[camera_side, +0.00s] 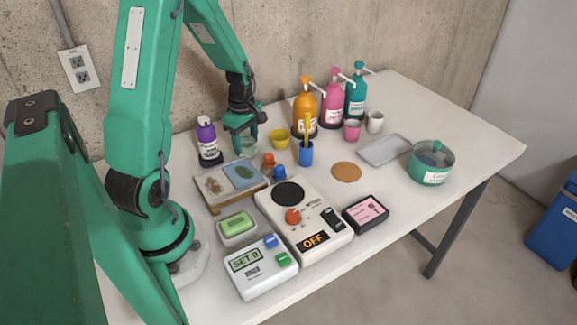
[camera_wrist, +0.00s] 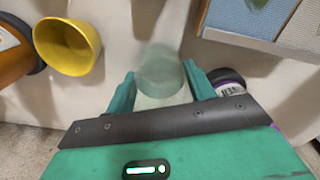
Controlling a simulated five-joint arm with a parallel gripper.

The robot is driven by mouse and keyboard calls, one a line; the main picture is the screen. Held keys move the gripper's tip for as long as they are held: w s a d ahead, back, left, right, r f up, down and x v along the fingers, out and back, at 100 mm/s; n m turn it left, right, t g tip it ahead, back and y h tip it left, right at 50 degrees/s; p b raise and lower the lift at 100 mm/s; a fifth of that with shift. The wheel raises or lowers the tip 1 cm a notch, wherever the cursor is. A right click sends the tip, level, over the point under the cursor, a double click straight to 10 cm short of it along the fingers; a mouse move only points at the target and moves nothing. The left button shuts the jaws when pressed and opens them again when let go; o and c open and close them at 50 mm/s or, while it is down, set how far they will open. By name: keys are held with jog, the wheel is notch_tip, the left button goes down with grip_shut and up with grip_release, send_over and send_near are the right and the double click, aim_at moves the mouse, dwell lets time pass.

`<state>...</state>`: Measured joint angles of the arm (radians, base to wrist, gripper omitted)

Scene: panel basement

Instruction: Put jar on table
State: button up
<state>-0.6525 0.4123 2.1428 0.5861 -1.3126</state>
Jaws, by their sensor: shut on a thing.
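The jar, a clear pale-green glass (camera_wrist: 160,79), sits between the two fingers of my gripper (camera_wrist: 160,92) in the wrist view. In the side view my gripper (camera_side: 241,128) points down near the back of the table (camera_side: 395,218), with the glass jar (camera_side: 248,146) partly hidden at its fingers. The gripper is shut on the jar. The jar looks upright and at or just above the tabletop; I cannot tell whether it touches.
A yellow cup (camera_side: 279,138) stands right of the jar, a purple-capped bottle (camera_side: 208,142) left, and a wooden sample board (camera_side: 218,206) in front. Pump bottles (camera_side: 305,105) stand behind right. A hot plate (camera_side: 304,225) is nearer the front. Free table lies at right.

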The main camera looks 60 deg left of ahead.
jog(key=o, duration=1.1)
jog(key=shift+f, duration=0.1)
notch_tip(320, 180, up, 12)
jog(key=shift+r, duration=0.2)
jog(key=shift+d, duration=0.1)
dwell(0.3)
jog(key=shift+s+d+r+m+t, duration=1.1)
jog(key=shift+d+r+m, duration=0.65)
jog(key=shift+d+m, duration=2)
jog(key=shift+s+d+r+m+t, duration=0.75)
jog(key=shift+s+d+r+m, duration=0.8)
jog(key=shift+d+m, duration=2.25)
jog(key=shift+s+d+r+m+t, duration=1)
jog(key=shift+d+r+m, duration=0.95)
jog(key=shift+d+m, duration=1.8)
